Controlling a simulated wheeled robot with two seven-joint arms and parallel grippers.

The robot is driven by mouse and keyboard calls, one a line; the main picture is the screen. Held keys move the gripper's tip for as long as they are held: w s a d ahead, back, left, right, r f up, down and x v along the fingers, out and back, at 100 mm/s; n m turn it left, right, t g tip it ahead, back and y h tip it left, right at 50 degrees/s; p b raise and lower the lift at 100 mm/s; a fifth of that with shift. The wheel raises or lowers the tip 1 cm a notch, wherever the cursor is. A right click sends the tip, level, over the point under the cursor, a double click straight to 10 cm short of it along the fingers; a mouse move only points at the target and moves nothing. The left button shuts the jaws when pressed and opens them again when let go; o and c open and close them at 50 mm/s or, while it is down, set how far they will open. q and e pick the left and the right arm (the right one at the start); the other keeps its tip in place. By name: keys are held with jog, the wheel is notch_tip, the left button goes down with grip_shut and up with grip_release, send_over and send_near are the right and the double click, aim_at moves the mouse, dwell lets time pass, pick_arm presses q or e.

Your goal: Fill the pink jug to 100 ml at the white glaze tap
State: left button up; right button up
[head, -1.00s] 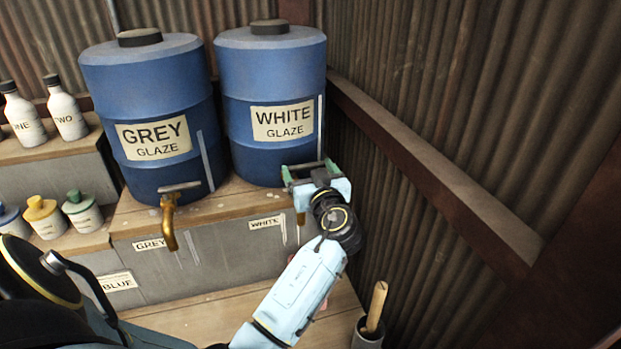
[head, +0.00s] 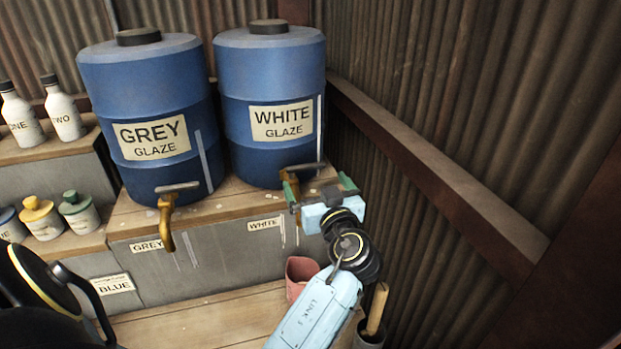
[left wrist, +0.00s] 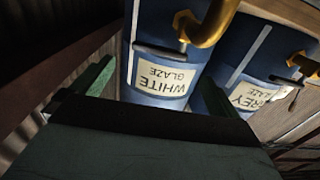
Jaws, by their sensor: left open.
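The blue WHITE GLAZE barrel (head: 270,100) stands on the wooden shelf. Its brass tap (head: 291,186) has a grey lever (head: 304,167) lying crosswise, pointing right. The tap's spout is partly behind my left gripper (head: 319,187). This gripper is open and empty, just below and right of the lever. In the left wrist view the open jaws (left wrist: 157,78) face the WHITE label, with the brass spout (left wrist: 217,22) above. The pink jug (head: 299,274) stands on the lower boards below the tap, partly hidden by my left arm. Its contents and any glaze stream cannot be seen. My right gripper is out of view.
The GREY GLAZE barrel (head: 150,90) and its brass tap (head: 166,220) stand to the left. Capped jars (head: 80,214) and white bottles (head: 65,112) line the left shelves. A pot with a wooden handle (head: 376,308) is at lower right, near the corrugated wall (head: 460,110).

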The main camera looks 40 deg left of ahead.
pick_arm(q)
jog(key=b+v, duration=0.1)
jog(key=v, duration=0.6)
jog(key=shift+s, duration=0.1)
